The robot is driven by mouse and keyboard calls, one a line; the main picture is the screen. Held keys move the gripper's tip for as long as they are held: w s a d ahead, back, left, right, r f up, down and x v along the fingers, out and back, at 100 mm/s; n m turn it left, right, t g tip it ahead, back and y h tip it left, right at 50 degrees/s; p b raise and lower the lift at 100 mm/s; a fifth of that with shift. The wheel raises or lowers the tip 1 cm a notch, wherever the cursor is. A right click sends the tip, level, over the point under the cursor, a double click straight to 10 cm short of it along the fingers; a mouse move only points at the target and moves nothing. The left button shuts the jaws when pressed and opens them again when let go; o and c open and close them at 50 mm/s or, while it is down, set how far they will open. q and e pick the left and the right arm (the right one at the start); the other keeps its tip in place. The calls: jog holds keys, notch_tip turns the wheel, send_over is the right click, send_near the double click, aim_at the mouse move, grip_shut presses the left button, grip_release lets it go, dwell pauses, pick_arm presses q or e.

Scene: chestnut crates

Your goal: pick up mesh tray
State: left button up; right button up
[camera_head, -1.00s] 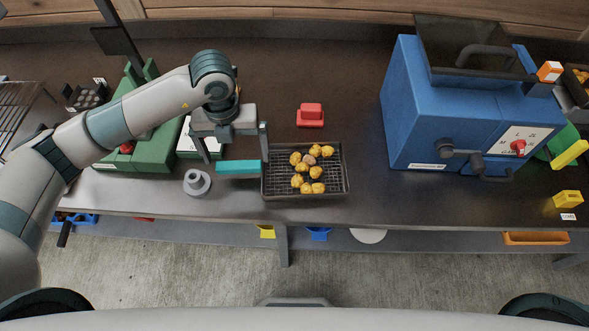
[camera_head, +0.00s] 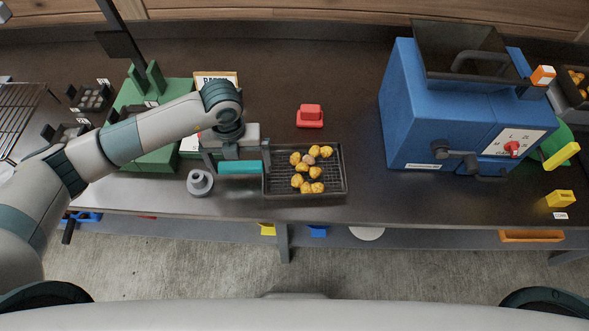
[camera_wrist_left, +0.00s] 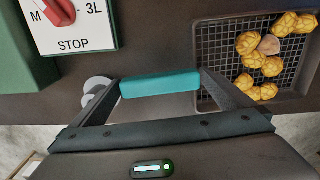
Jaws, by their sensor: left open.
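The mesh tray (camera_head: 342,188) is a dark shallow tray with a wire grid, on the bench near its front edge. It holds several yellow chestnuts and one browner one (camera_head: 314,151). Its teal handle (camera_head: 240,167) sticks out on the left side. My left gripper (camera_head: 238,168) is open at the handle. In the left wrist view, its fingertips (camera_wrist_left: 160,80) stand at either end of the teal handle (camera_wrist_left: 160,84), with the tray's grid (camera_wrist_left: 283,72) to the right. Whether the fingers touch the handle, I cannot tell. My right gripper is not in view.
A grey round knobbed piece (camera_head: 200,183) stands close left of the handle. A red block (camera_head: 310,116) lies behind the tray. A green machine (camera_head: 150,158) is at left, a large blue machine (camera_head: 430,120) at right. The bench between tray and blue machine is clear.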

pick_arm(q)
jog(key=shift+c, duration=0.3)
jog(key=c, duration=1.3)
jog(key=shift+r, duration=0.1)
jog(key=shift+w+r+b, duration=0.1)
jog(key=shift+r+b, duration=0.25)
jog(key=shift+r, duration=0.25)
notch_tip(320, 180, up, 7)
jog(key=shift+r+b, duration=0.2)
jog(key=shift+b, duration=1)
jog(key=shift+r, duration=0.65)
